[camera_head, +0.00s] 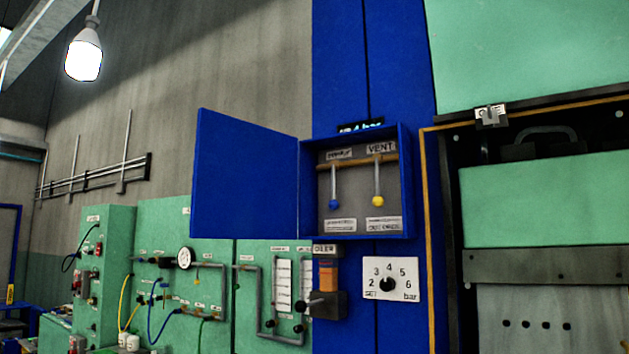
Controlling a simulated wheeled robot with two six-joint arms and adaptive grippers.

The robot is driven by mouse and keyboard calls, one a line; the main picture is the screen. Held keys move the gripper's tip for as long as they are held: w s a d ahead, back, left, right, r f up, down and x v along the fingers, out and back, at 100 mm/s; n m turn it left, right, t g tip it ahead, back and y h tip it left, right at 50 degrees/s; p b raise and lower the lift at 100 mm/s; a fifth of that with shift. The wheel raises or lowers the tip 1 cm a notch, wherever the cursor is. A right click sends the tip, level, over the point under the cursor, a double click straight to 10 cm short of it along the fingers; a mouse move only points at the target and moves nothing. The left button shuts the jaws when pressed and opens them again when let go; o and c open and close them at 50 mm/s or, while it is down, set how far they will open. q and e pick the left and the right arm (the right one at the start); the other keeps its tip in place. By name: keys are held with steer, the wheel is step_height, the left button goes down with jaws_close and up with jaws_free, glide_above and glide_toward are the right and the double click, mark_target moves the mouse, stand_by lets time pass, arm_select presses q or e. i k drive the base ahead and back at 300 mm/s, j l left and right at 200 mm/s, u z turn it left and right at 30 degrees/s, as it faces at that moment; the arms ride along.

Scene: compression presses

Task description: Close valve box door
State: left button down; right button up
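The blue valve box (404,190) is mounted on a blue column in the middle of the head view. Its blue door (243,180) stands wide open, swung out to the left from the box's left edge. Inside the box, two levers hang down from a brown pipe. The left lever ends in a blue knob (334,204), and the right one, under a "VENT" label, ends in a yellow knob (377,201). Neither of my grippers shows in this view.
Below the box are an oiler unit (327,304) and a white dial plate (391,279). A green press (545,200) with a dark frame stands at right. Green panels (160,225) with pipes, a gauge and cables are behind at left. A lamp (84,58) hangs upper left.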

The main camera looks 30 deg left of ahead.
mark_target(245, 182)
steer(key=i+j+z, duration=0.15)
steer(key=j+z, duration=0.2)
steer(key=j, duration=0.35)
steer(key=i+j+z, duration=0.1)
steer(key=j+z, duration=0.3)
steer(key=j, duration=0.3)
steer(key=j+z, duration=0.35)
steer(key=j, duration=1.4)
steer(key=k+j, duration=0.1)
steer(key=j, duration=0.9)
steer(key=k+j+z, duration=0.3)
steer(key=j, duration=0.35)
steer(key=k+j+z, duration=0.3)
steer(key=j, duration=0.3)
steer(key=k+j+z, duration=0.3)
steer(key=k+j, duration=0.1)
steer(key=j, duration=0.1)
